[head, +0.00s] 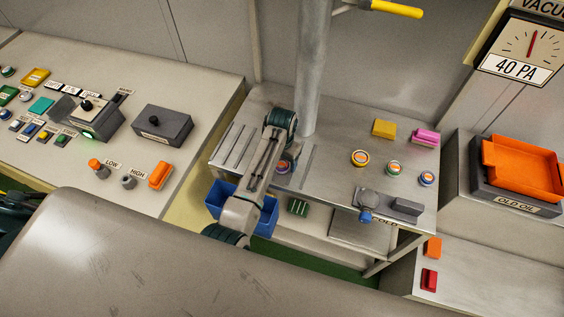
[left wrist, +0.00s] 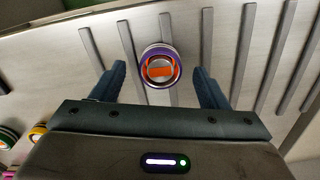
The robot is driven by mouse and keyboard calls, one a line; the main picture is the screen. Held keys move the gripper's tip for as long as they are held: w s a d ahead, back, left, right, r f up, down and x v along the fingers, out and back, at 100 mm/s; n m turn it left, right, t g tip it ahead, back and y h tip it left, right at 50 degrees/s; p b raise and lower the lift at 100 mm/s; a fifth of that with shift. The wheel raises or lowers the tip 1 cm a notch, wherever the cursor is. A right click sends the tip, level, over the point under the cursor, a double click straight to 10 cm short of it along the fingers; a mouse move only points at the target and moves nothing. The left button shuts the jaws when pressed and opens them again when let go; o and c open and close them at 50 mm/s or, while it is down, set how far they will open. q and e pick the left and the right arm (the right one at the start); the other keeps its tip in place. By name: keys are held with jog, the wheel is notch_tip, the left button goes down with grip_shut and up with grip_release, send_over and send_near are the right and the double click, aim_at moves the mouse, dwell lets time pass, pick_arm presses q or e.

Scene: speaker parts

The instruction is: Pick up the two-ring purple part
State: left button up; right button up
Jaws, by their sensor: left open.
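The purple part (left wrist: 160,66) is round, with stacked rings and an orange mark in its middle. It sits on the slotted metal table top, and in the head view it shows (head: 283,167) partly covered by my left arm. My left gripper (left wrist: 159,72) is open, its two dark fingers to the left and right of the part in the left wrist view. I see no clear contact between fingers and part. In the head view the left gripper (head: 287,150) is mostly hidden by its own wrist. My right gripper is not in view.
Yellow (head: 360,158), green (head: 394,168) and blue (head: 427,179) round parts stand to the right on the table. A yellow block (head: 384,128) and a pink block (head: 426,137) lie behind them. A blue bin (head: 217,193) is below the table's front left.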

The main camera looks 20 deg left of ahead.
pick_arm(q)
jog(key=shift+f, duration=0.7)
jog(key=c, duration=1.2)
jog(key=shift+c, duration=0.2)
jog(key=shift+w+r, duration=0.1)
jog(key=shift+r, duration=0.05)
